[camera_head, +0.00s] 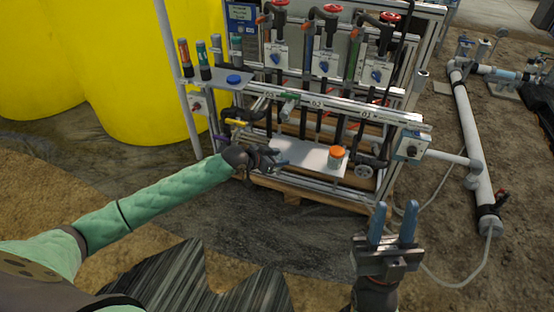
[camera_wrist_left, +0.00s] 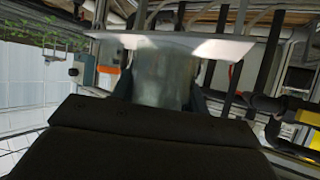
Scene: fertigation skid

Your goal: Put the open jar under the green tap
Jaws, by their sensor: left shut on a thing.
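My left gripper (camera_head: 277,161) is at the left end of a white shelf (camera_head: 308,153) on the skid's front. In the left wrist view it is shut on a clear, greyish jar (camera_wrist_left: 162,80). In the head view this jar is hard to make out beside the dark gripper. A jar with an orange lid (camera_head: 337,155) stands on the right part of the shelf. My right gripper (camera_head: 392,223) is open and empty, in front of the skid.
Red-handled valves (camera_head: 326,10) line the skid's top. A grey box with a knob (camera_head: 410,147) is at its right end. Coloured tubes (camera_head: 203,60) stand on a side shelf. A yellow tank (camera_head: 150,70) is behind left.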

